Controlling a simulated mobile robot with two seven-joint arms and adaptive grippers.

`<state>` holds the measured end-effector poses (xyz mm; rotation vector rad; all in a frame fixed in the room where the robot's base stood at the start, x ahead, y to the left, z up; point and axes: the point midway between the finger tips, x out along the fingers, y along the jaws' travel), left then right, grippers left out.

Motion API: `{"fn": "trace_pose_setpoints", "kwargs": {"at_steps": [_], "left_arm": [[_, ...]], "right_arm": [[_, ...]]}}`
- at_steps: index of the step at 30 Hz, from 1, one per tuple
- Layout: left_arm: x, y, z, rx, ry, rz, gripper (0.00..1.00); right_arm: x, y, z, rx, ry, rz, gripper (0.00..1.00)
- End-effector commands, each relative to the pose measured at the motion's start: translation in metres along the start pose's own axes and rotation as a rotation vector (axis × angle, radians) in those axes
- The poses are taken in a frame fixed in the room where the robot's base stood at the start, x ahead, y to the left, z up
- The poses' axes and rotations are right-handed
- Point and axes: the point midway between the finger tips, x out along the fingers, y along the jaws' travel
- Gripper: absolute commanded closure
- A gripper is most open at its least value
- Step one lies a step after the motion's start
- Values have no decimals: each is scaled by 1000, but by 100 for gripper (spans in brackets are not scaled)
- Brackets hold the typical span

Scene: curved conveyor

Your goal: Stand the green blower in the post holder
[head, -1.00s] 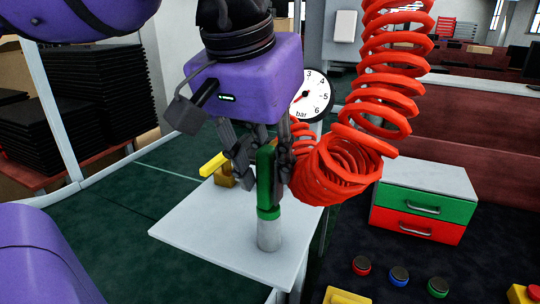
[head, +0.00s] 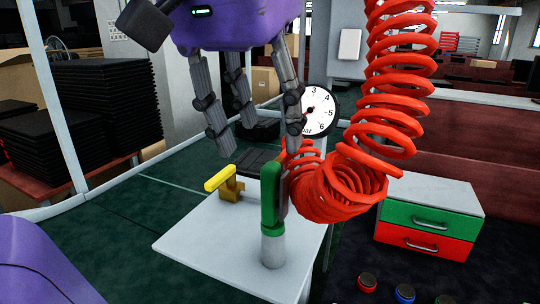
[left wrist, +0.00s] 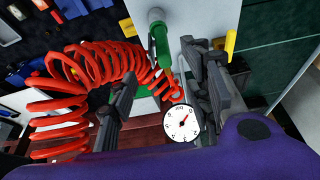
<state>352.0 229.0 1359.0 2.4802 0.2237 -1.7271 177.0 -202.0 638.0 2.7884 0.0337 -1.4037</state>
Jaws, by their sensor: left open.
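The green blower (head: 270,196) stands upright in the pale grey cylindrical post holder (head: 272,249) on the small white table. The red coiled hose (head: 345,185) runs behind and beside it. My left gripper (head: 250,140) hangs above the blower with its fingers spread, apart from it and empty. In the left wrist view the blower (left wrist: 161,45) shows beyond the open fingers, with the post holder (left wrist: 156,16) at its far end. My right gripper is not in view.
A yellow-handled valve (head: 229,184) stands on the white table (head: 215,239) left of the blower. A round pressure gauge (head: 318,109) is behind. A drawer unit (head: 430,215) with green and red fronts stands at right. Several push buttons (head: 367,282) lie front right.

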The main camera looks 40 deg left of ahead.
Motion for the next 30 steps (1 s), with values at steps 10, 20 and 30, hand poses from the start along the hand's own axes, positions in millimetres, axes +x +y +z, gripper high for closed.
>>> {"fn": "trace_pose_setpoints", "kwargs": {"at_steps": [10, 20, 30], "left_arm": [[-32, 0, 0, 0, 0, 0, 54], [-32, 0, 0, 0, -1, 0, 54], [-32, 0, 0, 0, -1, 0, 54]], "right_arm": [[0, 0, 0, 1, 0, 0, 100], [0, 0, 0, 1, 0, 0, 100], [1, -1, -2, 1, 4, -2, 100]]}}
